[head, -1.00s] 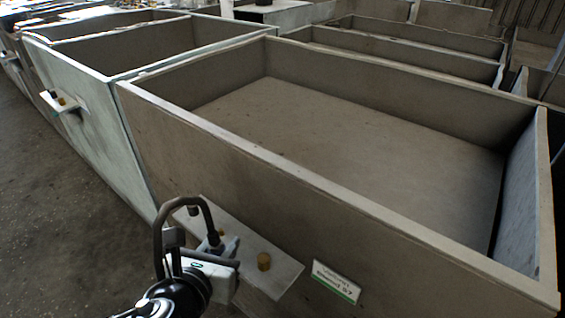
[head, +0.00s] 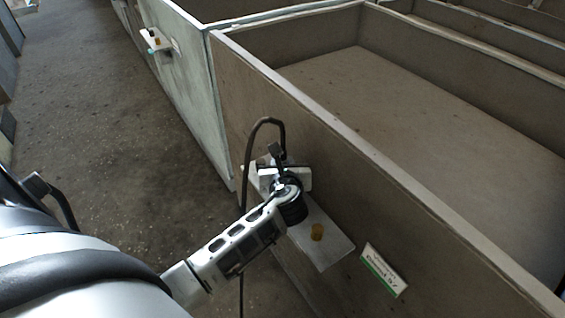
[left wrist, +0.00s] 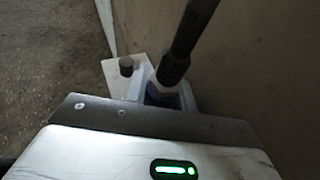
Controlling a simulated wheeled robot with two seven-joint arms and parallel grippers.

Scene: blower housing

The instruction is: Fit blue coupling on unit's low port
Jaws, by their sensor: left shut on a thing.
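My left gripper (head: 287,178) is over the ledge on the near bin wall, shut on a blue coupling (left wrist: 160,92) at the end of a black hose (left wrist: 189,35). The hose arches above the gripper in the head view (head: 264,121). In the left wrist view a dark cylindrical port (left wrist: 126,66) stands on the pale ledge, left of the coupling and apart from it. In the head view a brass port (head: 317,232) stands on the ledge, right of the gripper. The coupling's lower end is hidden by the gripper. My right gripper is out of view.
The pale ledge (head: 331,249) juts from the concrete bin wall (head: 340,190). A white and green label (head: 384,270) is on the wall right of it. Another bin with a similar small ledge (head: 158,40) stands farther back. The floor at left (head: 110,130) is clear.

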